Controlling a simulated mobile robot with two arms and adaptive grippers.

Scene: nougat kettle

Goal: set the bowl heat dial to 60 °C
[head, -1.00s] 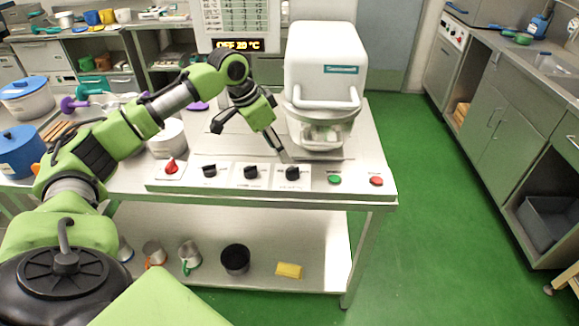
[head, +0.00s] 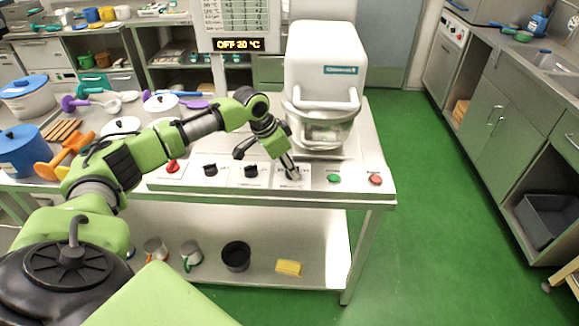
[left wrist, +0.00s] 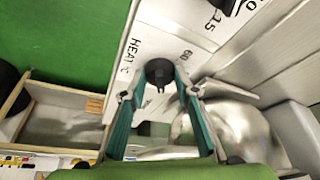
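The bowl heat dial (left wrist: 158,73) is the black knob on a white plate marked "HEAT °C", with a "60" mark close by in the left wrist view. In the head view it is the rightmost black knob on the front panel and is mostly hidden by my left gripper (head: 291,172). The gripper points down onto it. In the left wrist view, the teal fingers (left wrist: 160,78) stand on either side of the dial, their tips against its sides. The dial's exact pointer angle is unclear. The display (head: 239,45) reads "OFF 20 °C". My right gripper is not in view.
Two more black knobs (head: 251,171) (head: 210,170) and a red knob (head: 172,166) lie left along the panel. A green button (head: 334,178) and a red button (head: 376,179) are to the right. The white kettle machine (head: 325,60) stands close behind.

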